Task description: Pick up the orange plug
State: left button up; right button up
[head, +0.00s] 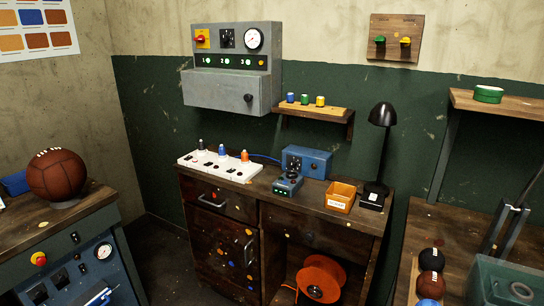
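The orange plug (245,156) stands upright at the right part of a white power strip (202,165). The strip lies on the left side of the dark wooden workbench (300,199). To the left of the orange plug on the same strip stand a blue plug (222,150) and a dark plug (201,145). Neither of my grippers shows in the head view, and nothing touches the orange plug.
A blue box (307,162), a small blue device (287,184), an orange bin (341,196) and a black lamp (382,114) stand right of the strip. A grey control box (215,92) and a small shelf (333,115) hang above. Open floor lies left of the bench.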

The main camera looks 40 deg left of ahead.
aim_at(245, 155)
jog(key=u, duration=1.55)
jog(key=i+j, duration=0.75)
jog(key=j, duration=0.2)
